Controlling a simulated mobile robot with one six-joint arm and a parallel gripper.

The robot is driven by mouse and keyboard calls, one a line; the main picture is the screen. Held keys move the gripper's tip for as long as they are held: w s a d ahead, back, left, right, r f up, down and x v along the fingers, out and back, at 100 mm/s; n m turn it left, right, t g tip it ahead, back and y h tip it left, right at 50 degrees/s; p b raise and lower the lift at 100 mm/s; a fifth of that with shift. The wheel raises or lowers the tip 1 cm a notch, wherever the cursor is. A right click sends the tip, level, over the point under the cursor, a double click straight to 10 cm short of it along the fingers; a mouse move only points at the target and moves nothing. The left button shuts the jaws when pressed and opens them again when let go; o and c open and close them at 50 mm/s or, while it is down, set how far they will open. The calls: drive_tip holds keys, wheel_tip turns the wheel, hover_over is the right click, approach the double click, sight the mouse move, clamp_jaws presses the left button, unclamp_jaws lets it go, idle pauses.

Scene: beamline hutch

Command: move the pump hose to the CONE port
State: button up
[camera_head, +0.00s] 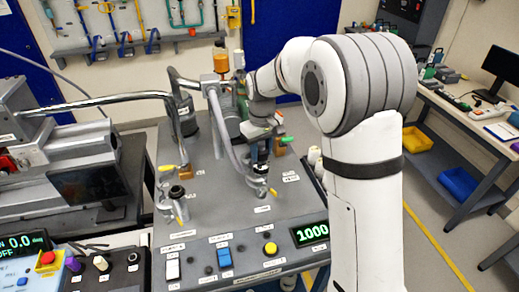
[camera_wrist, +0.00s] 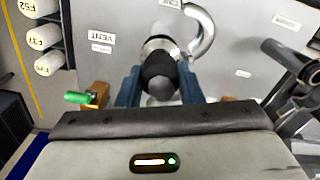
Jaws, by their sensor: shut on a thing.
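My gripper (camera_head: 258,172) points down at the panel, and in the wrist view its two blue fingers (camera_wrist: 160,90) are shut on the black end of the pump hose (camera_wrist: 161,72). The grey hose (camera_head: 215,120) curves down to my gripper in the head view. A pale metal collar lies beyond the black end in the wrist view. A port with a small yellow lever (camera_head: 272,191) is right below the gripper; a label lies in front of it, too small to read surely. A label cut off at the wrist view's top seems to read CONE (camera_wrist: 170,3). I cannot tell whether the hose end is seated.
Another black-topped port (camera_head: 177,193) with a yellow lever stands to the left. A green-handled valve (camera_wrist: 78,97) is near the VENT label (camera_wrist: 98,37). Rigid pipes (camera_head: 110,100) run at the left. A lit display (camera_head: 310,233) reads 1000. Several white bottles are at the wrist view's upper left.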

drive_tip(key=shift+f, duration=0.2)
drive_tip(key=o, duration=1.2)
drive_tip(key=shift+c, duration=0.2)
